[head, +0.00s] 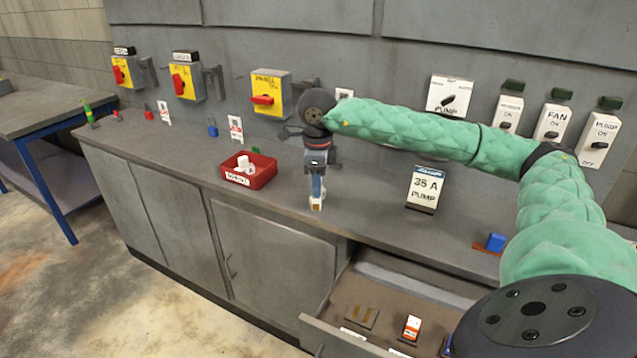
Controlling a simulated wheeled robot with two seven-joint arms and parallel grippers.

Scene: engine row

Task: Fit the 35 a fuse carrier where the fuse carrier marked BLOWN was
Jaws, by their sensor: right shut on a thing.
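My right gripper (316,192) points down over the grey counter, left of the middle of the head view. It is shut on a small white and orange-brown piece (316,204), which looks like a fuse carrier; any marking on it is too small to read. I cannot tell whether the piece touches the counter. A sign reading 35 A PUMP (424,188) stands on the counter to the right. An orange and white carrier (411,328) is in the open drawer (325,334). A red tray (262,178) with white pieces (244,164) sits left of the gripper. No carrier marked BLOWN is readable.
Yellow switch boxes with red handles (263,99) line the wall at left. White PUMP (600,138) and FAN (552,123) switches are at right. A blue block (495,242) lies on the right of the counter. The counter between gripper and sign is clear.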

